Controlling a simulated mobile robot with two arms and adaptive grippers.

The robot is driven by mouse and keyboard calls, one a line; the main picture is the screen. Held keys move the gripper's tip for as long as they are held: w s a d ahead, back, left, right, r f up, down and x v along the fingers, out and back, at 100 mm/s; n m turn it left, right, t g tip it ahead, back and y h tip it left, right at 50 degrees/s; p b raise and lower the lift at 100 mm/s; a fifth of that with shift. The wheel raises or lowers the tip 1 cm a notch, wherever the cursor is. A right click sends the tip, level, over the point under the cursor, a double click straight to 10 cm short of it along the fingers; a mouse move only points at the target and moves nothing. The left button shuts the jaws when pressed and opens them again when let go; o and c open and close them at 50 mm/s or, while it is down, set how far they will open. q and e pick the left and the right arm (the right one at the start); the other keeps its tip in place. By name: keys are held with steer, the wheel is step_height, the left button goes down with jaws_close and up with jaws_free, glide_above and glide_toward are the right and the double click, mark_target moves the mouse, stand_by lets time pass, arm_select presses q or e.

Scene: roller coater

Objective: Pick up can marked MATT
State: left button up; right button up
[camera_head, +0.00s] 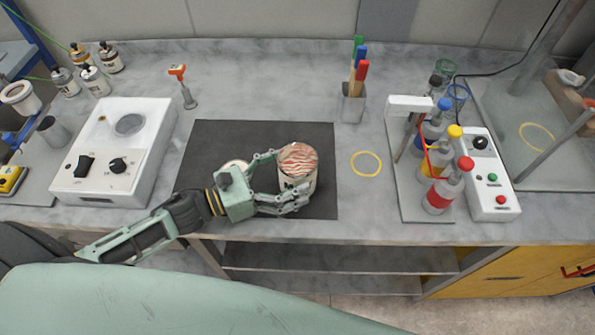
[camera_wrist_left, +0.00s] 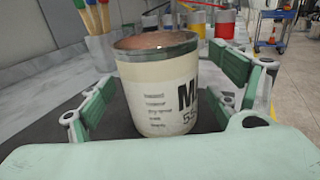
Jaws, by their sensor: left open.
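A cylindrical can (camera_head: 298,172) with a cream label and a reddish, streaked top stands upright on the black mat (camera_head: 215,142). It also shows in the left wrist view (camera_wrist_left: 158,95), where the label reads a partly visible "M" and "55", cut off at the right side. My left gripper (camera_head: 288,178) is open, with its fingers on either side of the can. In the left wrist view, the left gripper (camera_wrist_left: 165,95) has gaps between its fingers and the can. The right gripper is not in view.
A white device (camera_head: 118,150) stands at left. A cup of coloured sticks (camera_head: 353,102) and a yellow ring (camera_head: 366,164) are right of the mat. Coloured bottles (camera_head: 440,190) stand farther right.

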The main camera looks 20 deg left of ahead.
arm_select(q)
steer(key=shift+x, duration=1.1)
steer(key=c, duration=1.7)
